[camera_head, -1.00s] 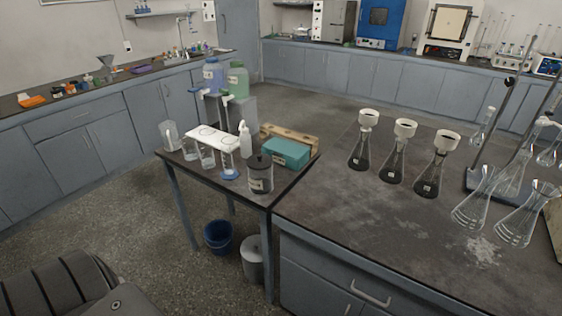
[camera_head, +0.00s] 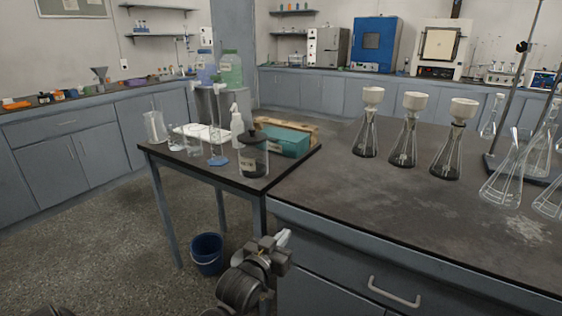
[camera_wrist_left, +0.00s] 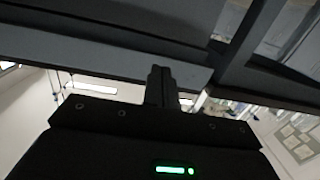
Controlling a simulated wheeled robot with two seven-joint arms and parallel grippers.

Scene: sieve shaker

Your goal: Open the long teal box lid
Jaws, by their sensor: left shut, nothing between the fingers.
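The long teal box (camera_head: 284,141) stands on the small side table, near its right back edge, with its lid down as far as I can see. A dark-lidded jar (camera_head: 253,156) stands in front of it and hides its left part. My left gripper (camera_head: 284,238) is low in front of the tables, below the tabletop and well short of the box. It is shut and empty. In the left wrist view its closed fingers (camera_wrist_left: 162,86) point up against the underside of a table frame. My right gripper is not in view.
The side table's front edge (camera_head: 205,172) and leg lie between my left gripper and the box. Glass beakers, a white bottle (camera_head: 236,126) and a wooden rack (camera_head: 290,128) crowd the box. Flasks with white funnels (camera_head: 409,130) stand on the right bench. A blue bucket (camera_head: 207,254) is on the floor.

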